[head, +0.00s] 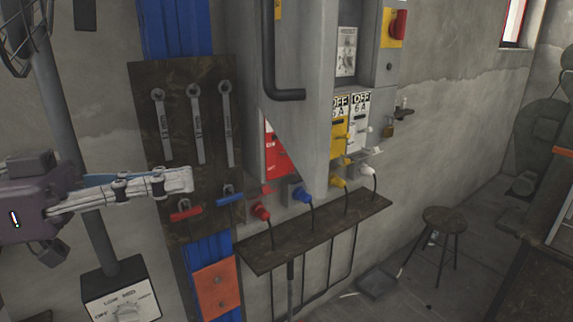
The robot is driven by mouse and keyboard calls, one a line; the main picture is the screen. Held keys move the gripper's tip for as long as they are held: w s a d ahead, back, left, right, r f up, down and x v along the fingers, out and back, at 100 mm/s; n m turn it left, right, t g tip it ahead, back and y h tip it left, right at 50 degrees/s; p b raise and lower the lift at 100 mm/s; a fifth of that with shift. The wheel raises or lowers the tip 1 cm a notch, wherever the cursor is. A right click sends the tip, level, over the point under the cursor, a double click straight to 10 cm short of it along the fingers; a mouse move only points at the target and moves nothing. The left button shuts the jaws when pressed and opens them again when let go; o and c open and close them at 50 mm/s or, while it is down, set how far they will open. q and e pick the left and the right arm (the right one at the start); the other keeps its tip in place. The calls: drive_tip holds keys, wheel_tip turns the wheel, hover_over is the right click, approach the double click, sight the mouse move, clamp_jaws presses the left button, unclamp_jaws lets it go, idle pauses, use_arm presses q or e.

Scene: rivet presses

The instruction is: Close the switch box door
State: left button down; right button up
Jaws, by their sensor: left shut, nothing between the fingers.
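The switch box is a grey wall cabinet with red, yellow and white switches, the white switch (359,118) showing at its right. A large grey panel (315,90), which looks like its door standing out toward me, cuts across the switches and hides parts of the red and yellow ones. I cannot tell its exact angle. A black bent bar (268,60) runs down beside or on it. My left gripper (186,181) comes in from the left, shut and empty, in front of the wrench board. It appears apart from the panel. My right gripper is out of view.
A dark board (146,85) holds several wrenches. Red, blue, yellow and white plugs with cables hang above a dark shelf (315,232). A red knob (398,25) is at upper right. A stool (445,216) stands on open floor at right.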

use_arm(q)
drive_tip(key=s+r+m+g, duration=0.1)
drive_tip(key=s+r+m, duration=0.1)
drive_tip(key=s+r, duration=0.15)
drive_tip(key=p, duration=0.6)
approach(313, 160)
drive_tip(key=shift+g+h, duration=0.4)
drive_tip(key=x, duration=0.6)
drive_tip(key=shift+w+d+f, duration=0.1)
drive_tip(key=shift+w+f, duration=0.05)
drive_tip(key=shift+w, duration=0.1)
drive_tip(key=shift+w+d+f, duration=0.1)
drive_tip(key=shift+d, duration=0.3)
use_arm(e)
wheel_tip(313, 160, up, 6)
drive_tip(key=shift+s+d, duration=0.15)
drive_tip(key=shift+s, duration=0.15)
